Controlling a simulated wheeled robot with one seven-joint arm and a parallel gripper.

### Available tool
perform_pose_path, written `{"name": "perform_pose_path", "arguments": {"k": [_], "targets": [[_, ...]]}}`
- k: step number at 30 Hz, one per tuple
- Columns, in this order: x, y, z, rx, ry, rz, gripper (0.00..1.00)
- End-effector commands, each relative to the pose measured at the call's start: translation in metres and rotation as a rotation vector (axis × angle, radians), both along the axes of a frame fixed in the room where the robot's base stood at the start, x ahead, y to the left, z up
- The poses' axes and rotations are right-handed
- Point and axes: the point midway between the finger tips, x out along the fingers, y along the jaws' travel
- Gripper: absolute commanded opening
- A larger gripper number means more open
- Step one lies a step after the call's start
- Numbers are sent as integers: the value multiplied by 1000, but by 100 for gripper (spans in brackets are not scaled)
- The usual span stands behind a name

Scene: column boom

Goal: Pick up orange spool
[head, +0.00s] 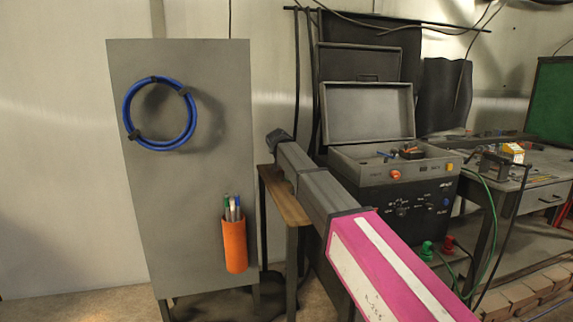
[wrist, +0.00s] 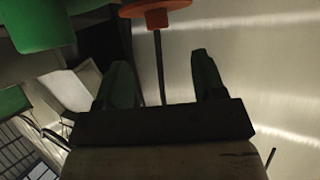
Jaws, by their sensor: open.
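An orange flanged piece, which looks like the orange spool (wrist: 155,14), shows at the top edge of the wrist view. Its upper part is cut off by the frame. A thin dark rod or cord runs down from it, between my fingers in the picture. My gripper (wrist: 160,62) is open, with its two dark fingers apart and nothing seen held between them. The spool appears beyond the fingertips, not touching them. In the head view I cannot make out the spool; my arm stretches away and its dark far end is small.
A grey board (head: 180,190) with a blue cable ring (head: 160,113) and an orange pen holder (head: 234,246) stands left of my arm. A black instrument case (head: 400,197) and a workbench (head: 540,188) stand right. A green object (wrist: 35,25) is at the wrist view's upper left.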

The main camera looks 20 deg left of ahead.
Motion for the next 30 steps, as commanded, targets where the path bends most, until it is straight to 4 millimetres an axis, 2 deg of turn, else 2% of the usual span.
{"name": "perform_pose_path", "arguments": {"k": [4,13,21,29,30], "targets": [[23,4,-11,-1,1,-1,63],[42,5,-20,0,1,-1,63],[76,9,-35,1,0,0,63],[79,8,-38,1,0,0,63],[79,9,-38,1,0,0,60]]}}
